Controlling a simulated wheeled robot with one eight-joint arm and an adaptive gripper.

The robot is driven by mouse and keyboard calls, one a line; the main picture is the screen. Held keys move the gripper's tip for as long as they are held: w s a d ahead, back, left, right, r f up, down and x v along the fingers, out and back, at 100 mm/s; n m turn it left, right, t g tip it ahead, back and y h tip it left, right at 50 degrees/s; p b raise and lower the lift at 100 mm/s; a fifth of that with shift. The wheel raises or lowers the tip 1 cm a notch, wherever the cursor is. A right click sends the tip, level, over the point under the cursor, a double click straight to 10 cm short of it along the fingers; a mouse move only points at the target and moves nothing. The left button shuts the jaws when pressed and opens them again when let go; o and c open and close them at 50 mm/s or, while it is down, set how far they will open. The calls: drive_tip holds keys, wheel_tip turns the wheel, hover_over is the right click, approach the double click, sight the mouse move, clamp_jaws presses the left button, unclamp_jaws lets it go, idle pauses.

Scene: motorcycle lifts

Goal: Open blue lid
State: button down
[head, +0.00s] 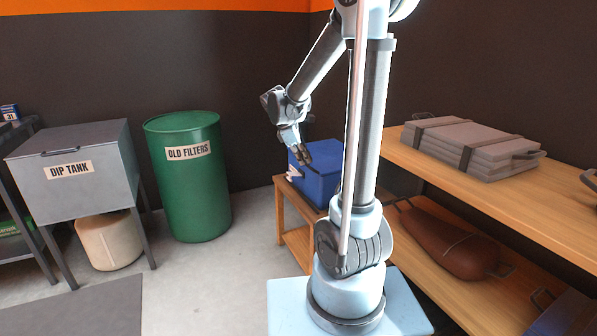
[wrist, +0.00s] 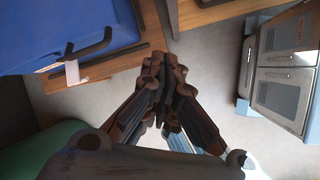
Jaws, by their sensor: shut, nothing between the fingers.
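The blue box with its blue lid (head: 316,152) stands on a small wooden table (head: 282,198) left of my arm's column. The lid looks closed. A white tag shows on the box's left side. In the wrist view the blue box (wrist: 50,30) fills the upper left, with a dark bar handle (wrist: 100,46) along its edge and the white tag (wrist: 72,71) beside it. My gripper (head: 304,157) is shut and empty, pointing down in front of the box's upper left part. In the wrist view my gripper (wrist: 165,62) is to the right of the handle, apart from it.
A green drum marked OLD FILTERS (head: 188,185) and a grey dip tank (head: 75,185) stand at the left. A wooden shelf (head: 520,202) with a strapped grey case (head: 465,143) is at the right. The floor (head: 225,270) between drum and table is clear.

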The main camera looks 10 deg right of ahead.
drive_tip(key=w+a+f+n+h, duration=0.2)
drive_tip(key=w+a+f+n, duration=0.5)
drive_tip(key=w, duration=0.5)
drive_tip(key=w+d+f, duration=0.2)
drive_tip(key=d+f, duration=0.2)
drive_tip(key=d, duration=0.3)
drive_tip(key=shift+w+f+m+t, duration=0.15)
drive_tip(key=shift+f+m+t, duration=0.05)
drive_tip(key=shift+m+t, duration=0.2)
drive_tip(key=shift+r, duration=0.1)
